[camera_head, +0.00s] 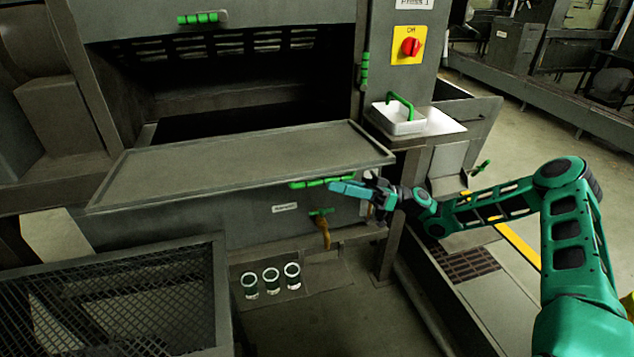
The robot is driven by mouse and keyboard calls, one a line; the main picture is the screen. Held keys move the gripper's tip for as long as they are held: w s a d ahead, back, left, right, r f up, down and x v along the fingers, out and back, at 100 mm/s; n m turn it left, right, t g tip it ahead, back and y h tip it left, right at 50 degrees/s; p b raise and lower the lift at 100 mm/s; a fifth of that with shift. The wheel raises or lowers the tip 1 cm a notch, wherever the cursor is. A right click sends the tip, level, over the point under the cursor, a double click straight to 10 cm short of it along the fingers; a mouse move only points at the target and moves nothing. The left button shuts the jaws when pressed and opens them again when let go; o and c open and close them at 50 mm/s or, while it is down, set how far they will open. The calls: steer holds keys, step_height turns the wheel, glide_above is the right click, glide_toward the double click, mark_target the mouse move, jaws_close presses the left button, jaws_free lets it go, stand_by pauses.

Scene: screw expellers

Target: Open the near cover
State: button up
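A wide grey metal panel (245,158) with a raised rim lies roughly level at the front of the press. It looks like the near cover. The dark opening (225,85) behind and above it is exposed. A green bar handle (308,184) shows just below the panel's front edge, toward its right end. My gripper (348,194) is at the right end of this handle, with one teal finger pointing left along it. Contact with the handle cannot be made out. The finger spacing is unclear from this angle.
A brown spout with a green tap (322,230) hangs below my gripper. A white tray (398,118) with a green handle sits right of the panel. A red switch (410,47) is above. A mesh-topped bin (110,305) fills the lower left.

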mark_target(322, 179)
steer(key=shift+x, duration=1.9)
steer(key=shift+c, duration=0.3)
jaws_close()
steer(key=shift+a, duration=0.1)
